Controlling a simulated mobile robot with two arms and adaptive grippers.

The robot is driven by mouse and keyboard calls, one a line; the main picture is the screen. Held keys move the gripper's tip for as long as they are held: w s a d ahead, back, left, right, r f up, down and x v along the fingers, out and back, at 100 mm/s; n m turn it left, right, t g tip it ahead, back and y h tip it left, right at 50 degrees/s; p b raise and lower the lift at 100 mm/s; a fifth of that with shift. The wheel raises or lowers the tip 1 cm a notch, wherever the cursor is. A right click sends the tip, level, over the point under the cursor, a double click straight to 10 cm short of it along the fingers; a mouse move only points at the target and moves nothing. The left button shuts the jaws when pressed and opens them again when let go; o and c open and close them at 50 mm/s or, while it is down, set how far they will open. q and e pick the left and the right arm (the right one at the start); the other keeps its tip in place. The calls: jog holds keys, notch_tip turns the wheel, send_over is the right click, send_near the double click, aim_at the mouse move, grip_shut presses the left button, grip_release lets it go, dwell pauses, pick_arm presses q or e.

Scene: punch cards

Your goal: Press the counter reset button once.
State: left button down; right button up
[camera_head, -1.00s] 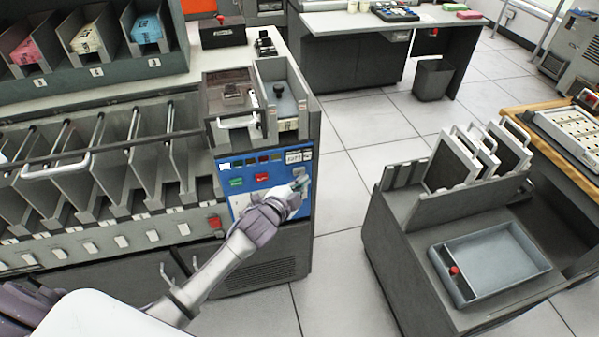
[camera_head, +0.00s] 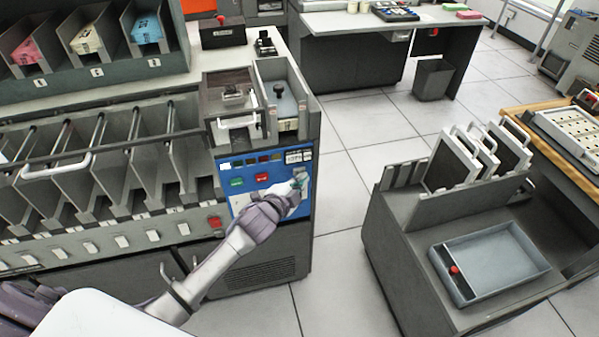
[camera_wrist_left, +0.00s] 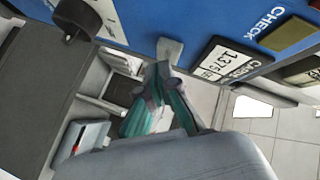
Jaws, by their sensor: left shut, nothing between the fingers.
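The blue control panel (camera_head: 238,170) is on the front of the grey card sorter. Its card counter (camera_head: 297,157), a white display with dark digits, is at the upper right and also shows in the left wrist view (camera_wrist_left: 228,60). A small grey button (camera_wrist_left: 170,49) sits beside the counter on the panel; I take it as the reset button. My left gripper (camera_head: 299,181) is shut and empty at the panel's right side, just below the counter. In the left wrist view its greenish fingertips (camera_wrist_left: 163,72) are right at the button; I cannot tell whether they touch.
The panel also carries a green button (camera_head: 236,182) and a red button (camera_head: 262,177). A black knob (camera_wrist_left: 75,22) shows in the left wrist view. A grey cart (camera_head: 400,250) with a tray stands at the right. Tiled floor between is clear.

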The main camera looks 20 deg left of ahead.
pick_arm(q)
jog(key=shift+w+a, duration=0.25)
jog(key=shift+w, duration=0.15)
dwell(0.5)
dwell(0.3)
jog(key=shift+s+d+p, duration=0.35)
jog(key=shift+s+d, duration=0.1)
jog(key=shift+s, duration=0.3)
jog(key=s+d, duration=0.1)
jog(key=s, duration=0.1)
jog(key=s+d+p, duration=0.1)
jog(key=s+d, duration=0.1)
jog(key=shift+a+f, duration=0.1)
dwell(0.8)
